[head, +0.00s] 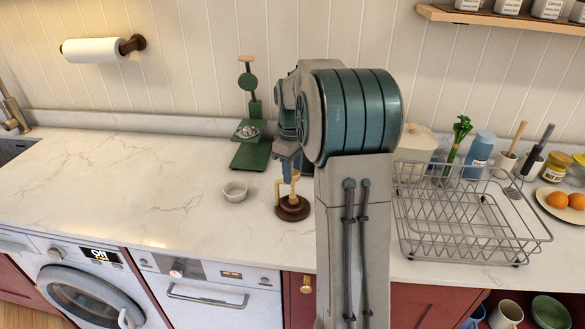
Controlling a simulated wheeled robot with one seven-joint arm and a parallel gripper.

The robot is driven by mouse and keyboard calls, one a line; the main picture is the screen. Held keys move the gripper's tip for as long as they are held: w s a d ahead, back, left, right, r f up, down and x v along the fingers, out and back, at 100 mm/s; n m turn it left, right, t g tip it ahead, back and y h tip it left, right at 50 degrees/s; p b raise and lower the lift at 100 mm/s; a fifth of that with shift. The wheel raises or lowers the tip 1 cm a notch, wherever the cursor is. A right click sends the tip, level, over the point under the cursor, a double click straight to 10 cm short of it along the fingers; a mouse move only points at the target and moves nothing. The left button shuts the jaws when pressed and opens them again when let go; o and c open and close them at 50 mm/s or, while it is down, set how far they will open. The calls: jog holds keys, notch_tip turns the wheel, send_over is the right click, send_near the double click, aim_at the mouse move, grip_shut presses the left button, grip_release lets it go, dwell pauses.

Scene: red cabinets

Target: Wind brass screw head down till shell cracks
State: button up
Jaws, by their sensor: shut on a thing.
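A small screw nutcracker stands upright on the counter, with a round dark brown base (292,209) and a pale brass-yellow upright frame (279,192) on it. My gripper (290,174) points down from above and is shut on the brass screw head (294,178) at its top. The fingers and my arm partly hide the screw head. The nut and its shell are too small and covered to make out, so I cannot tell whether the shell is cracked.
A small white bowl (235,192) stands left of the nutcracker. A green scale-like stand (252,152) is behind it. A wire dish rack (470,225) is at the right. The marble counter (130,185) is clear at the left.

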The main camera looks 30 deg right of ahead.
jog(key=m, duration=0.7)
jog(key=shift+p, duration=0.3)
jog(key=m, duration=0.6)
jog(key=shift+p, duration=0.3)
jog(key=shift+m, duration=0.4)
jog(key=o, duration=1)
notch_tip(320, 180, up, 14)
jog(key=shift+f, duration=0.1)
